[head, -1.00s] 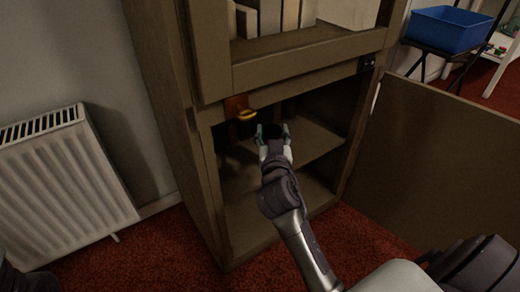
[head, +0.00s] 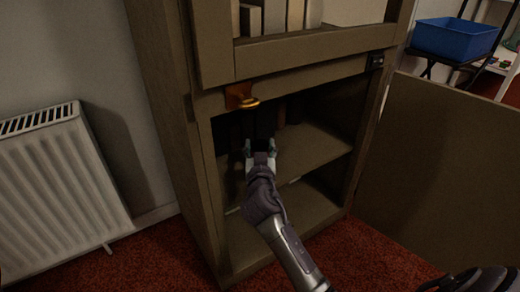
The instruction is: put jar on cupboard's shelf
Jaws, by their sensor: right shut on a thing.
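The cupboard (head: 165,120) stands in the middle of the head view with its lower compartment open. Its shelf (head: 315,148) crosses inside that compartment, with floor space below it. My right gripper (head: 260,149) reaches into the opening, near the shelf's left part. It is shut on a small dark thing, seemingly the jar (head: 262,143), whose shape is hard to make out against the dark interior. I cannot tell whether the jar touches the shelf. My left gripper is out of view.
The cupboard door (head: 440,180) is swung open to the right. An orange-brown latch (head: 240,97) sticks out above the opening's left side. Upright dark items, perhaps books, stand at the compartment's back. The shelf's right part looks clear. A white radiator (head: 60,190) stands left.

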